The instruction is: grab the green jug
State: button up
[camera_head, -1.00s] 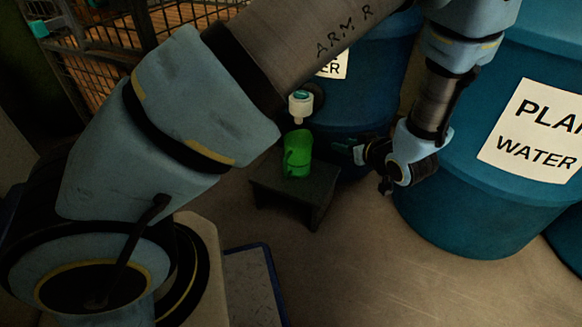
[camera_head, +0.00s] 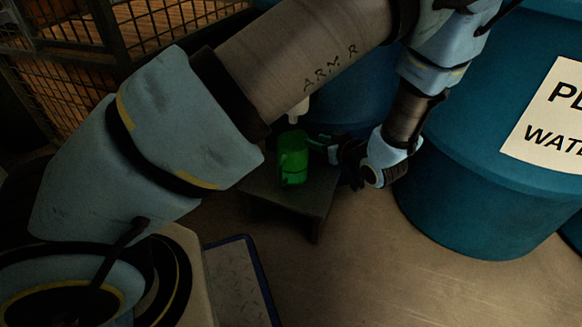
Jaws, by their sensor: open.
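The green jug (camera_head: 293,158) stands upright on a small dark stool (camera_head: 280,207), in the middle of the head view. It looks translucent, with a darker lower part. My gripper (camera_head: 322,145) is open, just right of the jug, with its fingers pointing left at the jug's upper part. The fingertips look very close to the jug's right side; I cannot tell whether they touch it or reach around it.
A white tap (camera_head: 298,112) hangs just above the jug, partly hidden by my arm. Behind is a blue barrel (camera_head: 352,98). A large blue tank (camera_head: 480,190) with a water label stands at right. A wire cage (camera_head: 70,110) stands at left. The floor in front is clear.

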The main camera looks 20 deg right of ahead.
jog(key=b+x, duration=0.1)
jog(key=x, duration=0.3)
jog(key=shift+w+f+b, duration=0.1)
jog(key=shift+w+b, duration=0.2)
jog(key=shift+b, duration=0.1)
grip_shut()
dwell(1.0)
